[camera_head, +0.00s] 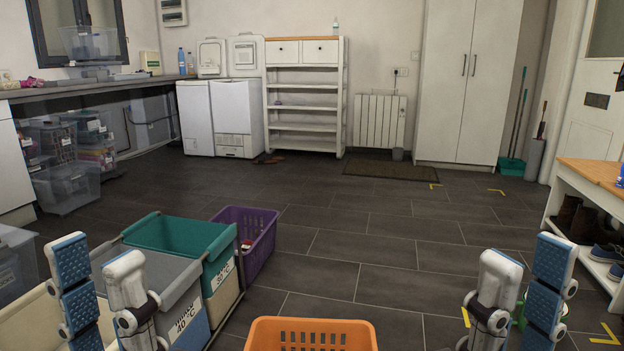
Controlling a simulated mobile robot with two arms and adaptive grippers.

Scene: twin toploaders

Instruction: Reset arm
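My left gripper (97,252) is upright at the lower left, in front of the laundry sorter. Its blue-padded finger and its white finger stand apart with nothing held between them. My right gripper (527,255) is upright at the lower right, over the floor. Its white finger and blue-padded finger are also apart and empty. The lower parts of both arms are cut off by the bottom edge.
An orange basket (312,322) is at the bottom centre. A grey bin (180,265), a green bin (222,232) and a purple basket (274,228) stand at left. A shoe bench (590,172) is at right. Two white toploaders (236,118) are at the back. The middle floor is clear.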

